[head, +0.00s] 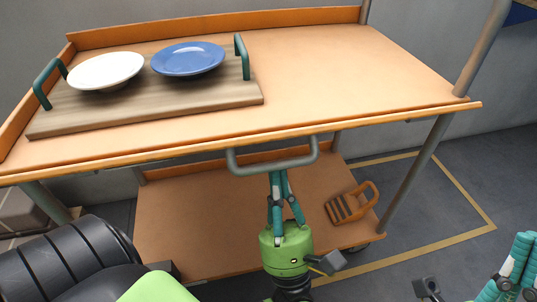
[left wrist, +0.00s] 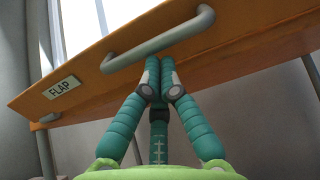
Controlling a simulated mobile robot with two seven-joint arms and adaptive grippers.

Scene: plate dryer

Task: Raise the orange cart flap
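The orange cart flap runs along the near edge of the cart top, and its grey bar handle (head: 272,164) sticks out toward me. In the left wrist view, the flap (left wrist: 240,36) shows a "FLAP" label, and its handle (left wrist: 160,42) crosses above my fingers. My left gripper (head: 279,174) points up from below, with its teal fingertips at the middle of the handle. The fingertips (left wrist: 160,66) are close together just under the bar, with nothing visible between them. The flap's exact tilt is hard to tell. My right gripper (head: 512,272) shows partly at the lower right.
A wooden tray (head: 160,112) with green handles holds a white plate (head: 106,70) and a blue plate (head: 188,58) on the cart top. An orange-brown slotted object (head: 345,207) sits on the lower shelf (head: 185,225). The cart top's right side is clear. A cart post (head: 415,170) stands at right.

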